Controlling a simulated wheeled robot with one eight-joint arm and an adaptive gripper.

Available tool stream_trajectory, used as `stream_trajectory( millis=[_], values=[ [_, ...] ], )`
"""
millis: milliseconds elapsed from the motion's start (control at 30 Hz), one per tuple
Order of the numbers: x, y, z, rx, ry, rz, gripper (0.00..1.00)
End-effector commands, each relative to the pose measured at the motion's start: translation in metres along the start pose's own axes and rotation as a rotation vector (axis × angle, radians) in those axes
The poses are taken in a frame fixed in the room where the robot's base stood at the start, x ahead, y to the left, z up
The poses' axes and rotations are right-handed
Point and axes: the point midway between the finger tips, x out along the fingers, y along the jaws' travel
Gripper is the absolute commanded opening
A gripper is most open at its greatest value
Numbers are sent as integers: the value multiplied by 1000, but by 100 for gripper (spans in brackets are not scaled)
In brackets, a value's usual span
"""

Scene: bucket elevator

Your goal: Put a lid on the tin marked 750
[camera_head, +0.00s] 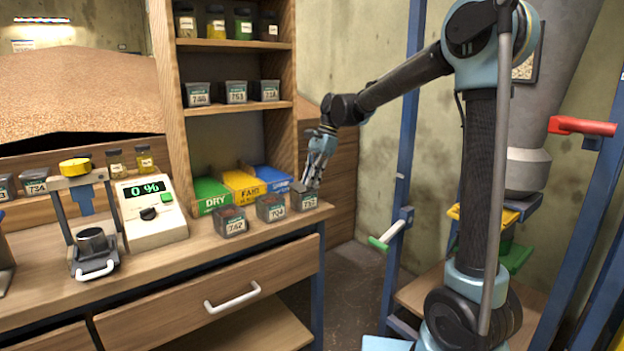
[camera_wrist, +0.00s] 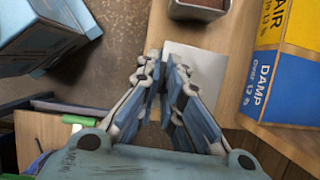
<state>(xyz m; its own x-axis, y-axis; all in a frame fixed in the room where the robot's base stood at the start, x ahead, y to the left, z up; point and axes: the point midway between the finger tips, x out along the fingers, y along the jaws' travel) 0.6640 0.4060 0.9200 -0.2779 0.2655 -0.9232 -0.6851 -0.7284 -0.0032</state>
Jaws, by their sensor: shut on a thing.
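Three small dark tins stand in a row along the bench front in the head view. The left tin (camera_head: 230,221) and middle tin (camera_head: 271,208) look open on dark contents. The right tin (camera_head: 304,200), at the bench corner, has a flat grey lid (camera_head: 299,187) at its top; their numbers are too small to read surely. My gripper (camera_head: 312,182) points down over the right tin, shut on the lid. In the wrist view, the pale square lid (camera_wrist: 209,70) lies at the fingertips (camera_wrist: 168,66). I cannot tell whether it is fully seated.
An open tin of brown grain (camera_wrist: 200,8) is close by in the wrist view. Green (camera_head: 211,194), yellow (camera_head: 243,186) and blue (camera_head: 273,178) bins stand behind the row. A meter reading 0 % (camera_head: 150,208) is left. The bench's right edge is close to my gripper.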

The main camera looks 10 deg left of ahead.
Motion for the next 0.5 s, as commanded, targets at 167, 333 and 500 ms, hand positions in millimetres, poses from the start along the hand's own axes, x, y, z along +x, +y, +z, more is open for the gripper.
stream_trajectory(
  millis=[167,333,500],
  values=[
    [1,0,0,0,0,0,18],
    [0,0,-1,1,0,0,27],
    [0,0,-1,1,0,0,27]
  ],
)
